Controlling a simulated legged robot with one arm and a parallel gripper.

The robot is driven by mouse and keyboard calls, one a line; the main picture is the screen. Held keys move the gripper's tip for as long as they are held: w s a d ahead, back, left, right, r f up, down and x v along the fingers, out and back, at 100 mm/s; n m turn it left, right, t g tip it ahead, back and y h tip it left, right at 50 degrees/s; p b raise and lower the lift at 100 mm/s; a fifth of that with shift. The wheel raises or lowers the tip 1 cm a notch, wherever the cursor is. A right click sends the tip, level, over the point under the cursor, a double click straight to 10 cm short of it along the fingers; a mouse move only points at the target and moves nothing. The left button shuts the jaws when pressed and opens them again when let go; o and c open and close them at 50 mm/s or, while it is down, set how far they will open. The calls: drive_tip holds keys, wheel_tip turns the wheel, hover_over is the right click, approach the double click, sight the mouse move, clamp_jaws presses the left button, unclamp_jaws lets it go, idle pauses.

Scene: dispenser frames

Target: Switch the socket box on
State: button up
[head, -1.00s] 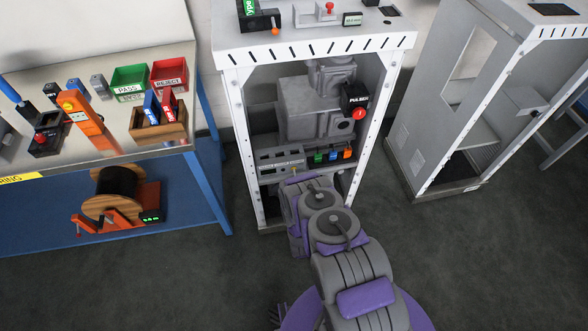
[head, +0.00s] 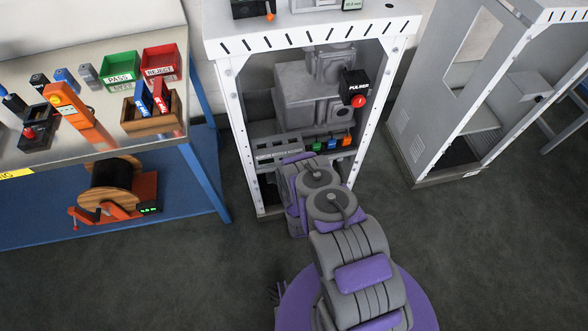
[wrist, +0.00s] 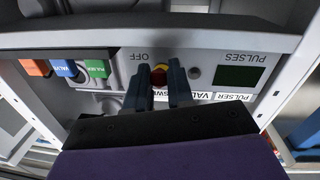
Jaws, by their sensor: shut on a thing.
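The socket box (head: 280,147) is a grey panel low inside the white cabinet. In the wrist view its face (wrist: 225,52) appears upside down, with an OFF label, a dark PULSES display (wrist: 240,76) and a small dark round part beside the knob. A red and yellow switch knob (wrist: 159,75) sits between the fingers of my gripper (wrist: 157,85), which is shut on it. The fingers hide its sides and part of the lettering below. Orange, blue and green plugs (wrist: 97,68) sit at the panel's left in that view. In the head view my arm hides the gripper and knob.
The white cabinet's posts (head: 240,130) stand on both sides of the opening. Above the panel are a grey machine (head: 305,95) and a PULSER box (head: 354,88) with a red button. A bench (head: 90,145) stands left, a second cabinet (head: 415,130) right. The floor between is clear.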

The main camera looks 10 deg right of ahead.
drive_tip(key=shift+r, duration=0.15)
clamp_jaws()
drive_tip(key=shift+r+g+p, duration=0.3)
drive_tip(key=shift+g+p, duration=0.1)
drive_tip(key=shift+p, duration=0.4)
drive_tip(key=g+p, duration=0.1)
drive_tip(key=p, duration=0.1)
drive_tip(key=r+g+p, duration=0.1)
drive_tip(key=g, duration=0.1)
drive_tip(key=shift+r+p, duration=0.3)
drive_tip(key=shift+p, duration=0.05)
drive_tip(key=g+p, duration=0.1)
drive_tip(key=r+g+p, duration=0.1)
drive_tip(key=g+p, duration=0.1)
drive_tip(key=g, duration=0.1)
drive_tip(key=shift+w+r+n+y, duration=0.15)
drive_tip(key=shift+w+n+y, duration=0.1)
drive_tip(key=shift+n+y, duration=0.05)
drive_tip(key=shift+w+r+g+p, duration=0.15)
drive_tip(key=shift+g+p, duration=0.25)
drive_tip(key=shift+g, duration=0.6)
drive_tip(key=o, duration=0.8)
unclamp_jaws()
drive_tip(key=shift+a, duration=0.1)
